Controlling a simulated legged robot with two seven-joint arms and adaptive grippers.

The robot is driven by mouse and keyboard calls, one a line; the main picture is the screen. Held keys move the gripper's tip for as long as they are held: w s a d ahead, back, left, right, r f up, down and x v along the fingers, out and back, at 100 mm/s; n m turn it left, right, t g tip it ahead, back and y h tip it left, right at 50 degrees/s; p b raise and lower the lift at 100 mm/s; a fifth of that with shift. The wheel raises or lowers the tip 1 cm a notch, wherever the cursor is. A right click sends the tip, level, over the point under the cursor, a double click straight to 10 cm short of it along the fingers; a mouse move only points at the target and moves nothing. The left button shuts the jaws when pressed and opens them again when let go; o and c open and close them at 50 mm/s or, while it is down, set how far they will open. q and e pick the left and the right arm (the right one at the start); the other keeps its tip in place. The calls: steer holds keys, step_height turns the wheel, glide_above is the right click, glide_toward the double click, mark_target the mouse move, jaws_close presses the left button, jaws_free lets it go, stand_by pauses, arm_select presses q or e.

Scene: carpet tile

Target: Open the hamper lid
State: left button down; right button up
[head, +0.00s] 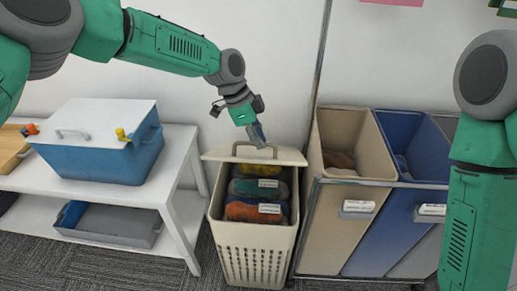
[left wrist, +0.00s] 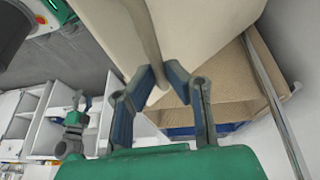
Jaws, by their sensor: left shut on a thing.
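The cream hamper (head: 257,260) with a slotted front stands on the carpet in the middle of the head view. Its lid (head: 288,156) is raised at the back, so rolled yellow, green and orange cloths (head: 256,188) show inside. The lid has a bar handle (head: 238,147), which also shows in the left wrist view (left wrist: 143,30). My left gripper (head: 260,140) is at the lid handle. In the left wrist view the fingers of my left gripper (left wrist: 160,76) are shut on the handle bar. My right arm shows at the right edge; its gripper is out of frame.
A white bench (head: 182,190) at left holds a blue cooler (head: 100,150) with a white lid; a grey bin (head: 112,222) sits on its lower shelf. A metal-framed sorter with beige (head: 335,225) and blue (head: 385,235) bins stands close on the hamper's right. A wall is behind.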

arm_select(q)
steer(key=shift+w+a+f, duration=0.1)
steer(key=shift+w+a, duration=0.1)
steer(key=shift+w, duration=0.1)
steer(key=c, duration=1.6)
jaws_free()
steer(key=shift+w+f, duration=0.1)
steer(key=shift+w+d+f, duration=0.15)
steer(key=shift+w+f, duration=0.05)
steer(key=shift+w, duration=0.05)
steer(key=shift+s+r, duration=0.2)
steer(key=shift+r, duration=0.2)
steer(key=v, duration=1.1)
steer(key=shift+w, duration=0.2)
steer(key=shift+r, duration=0.1)
